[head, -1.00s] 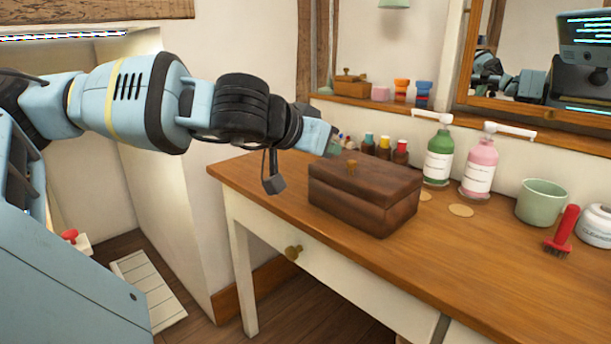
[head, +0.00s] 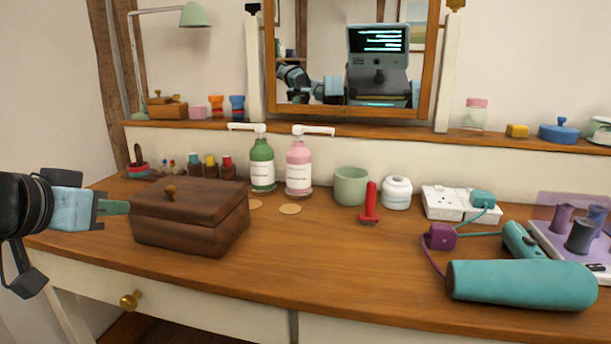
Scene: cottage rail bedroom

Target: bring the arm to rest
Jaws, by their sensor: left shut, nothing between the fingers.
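My left gripper (head: 115,207) comes in from the left edge of the head view. It is shut and empty, its fingertips beside the left end of the dark wooden box (head: 190,225); I cannot tell whether they touch it. The box stands on the wooden dressing table with its lid (head: 188,198) down. My right gripper is not in view.
Behind the box stand a green bottle (head: 262,168), a pink bottle (head: 299,170) and several small bottles. A green cup (head: 350,187), red brush (head: 369,208), socket strip (head: 455,203) and teal hair dryer (head: 520,284) are to the right. The front middle of the tabletop is clear.

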